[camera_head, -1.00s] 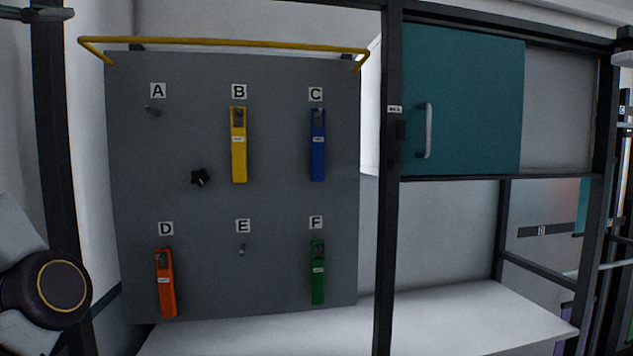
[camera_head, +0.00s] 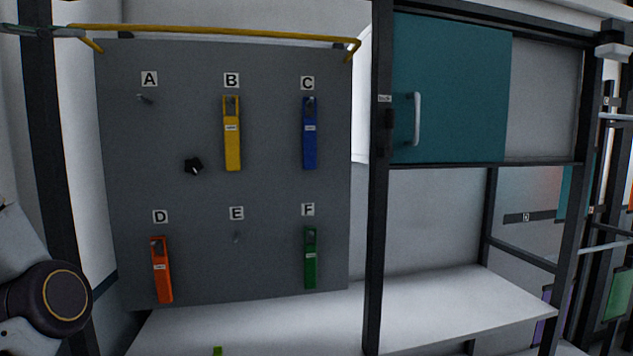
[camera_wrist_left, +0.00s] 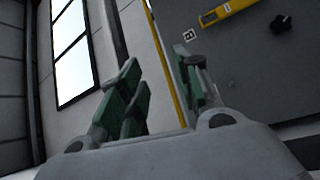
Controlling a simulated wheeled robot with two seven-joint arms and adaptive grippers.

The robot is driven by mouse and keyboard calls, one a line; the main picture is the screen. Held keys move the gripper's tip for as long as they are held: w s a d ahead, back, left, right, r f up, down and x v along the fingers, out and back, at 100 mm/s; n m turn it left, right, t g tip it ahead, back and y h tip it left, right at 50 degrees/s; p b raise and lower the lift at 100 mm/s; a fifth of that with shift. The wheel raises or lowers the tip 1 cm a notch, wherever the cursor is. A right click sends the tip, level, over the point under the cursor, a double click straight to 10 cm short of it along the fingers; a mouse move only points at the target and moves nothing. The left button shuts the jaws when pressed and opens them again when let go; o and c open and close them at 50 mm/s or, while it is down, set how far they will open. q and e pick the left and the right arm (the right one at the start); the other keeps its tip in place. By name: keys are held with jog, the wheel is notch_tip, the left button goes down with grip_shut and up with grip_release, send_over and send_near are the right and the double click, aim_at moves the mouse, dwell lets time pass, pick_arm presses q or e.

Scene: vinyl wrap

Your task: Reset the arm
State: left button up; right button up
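My left gripper (camera_wrist_left: 160,68) shows in the left wrist view, its green-padded fingers apart with nothing between them. A dark, rounded link of my left arm (camera_head: 45,298) shows at the lower left of the head view. I cannot make out the left gripper there. My right gripper is not in view. The grey board (camera_head: 270,185) carries labels A to F. A yellow tag (camera_head: 232,140) hangs at B, a blue tag (camera_head: 309,145) at C, an orange tag (camera_head: 162,275) at D and a green tag (camera_head: 310,262) at F. Hooks A and E are empty.
A black knob (camera_head: 193,166) is on the board. A yellow rail (camera_head: 220,34) runs along its top. A dark post (camera_head: 376,240) stands right of it, beside a teal cabinet door (camera_head: 455,90). A small green thing (camera_head: 217,351) shows at the bottom edge.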

pick_arm(q)
jog(key=w+d+f+g+y, duration=0.1)
jog(key=w+d+f+y, duration=0.1)
jog(key=w+f, duration=0.75)
jog(key=w+d+f+g+y, duration=0.2)
jog(key=w+f, duration=0.4)
jog(key=f, duration=0.7)
jog(key=d+f+m+g+y, duration=0.2)
jog(key=d+f+g, duration=0.1)
jog(key=f, duration=1.7)
jog(key=d+f+m+g+y, duration=0.2)
jog(key=d+f, duration=0.2)
jog(key=f, duration=1.5)
jog(key=s+d+f+m+g+y, duration=0.1)
jog(key=s+d+f+m+g, duration=0.25)
jog(key=s+f, duration=1.05)
jog(key=s+d+f+m+g+y, duration=0.15)
jog(key=s+f+m, duration=0.25)
jog(key=s+f, duration=1.05)
jog(key=s+f+g, duration=0.2)
jog(key=s+f, duration=0.1)
jog(key=f, duration=3)
jog(key=s+a+f+g, duration=0.1)
jog(key=s+a+f, duration=0.2)
jog(key=s+f, duration=1.6)
jog(key=s, duration=0.3)
jog(key=shift+a+h, duration=0.15)
jog(key=shift+h, duration=0.2)
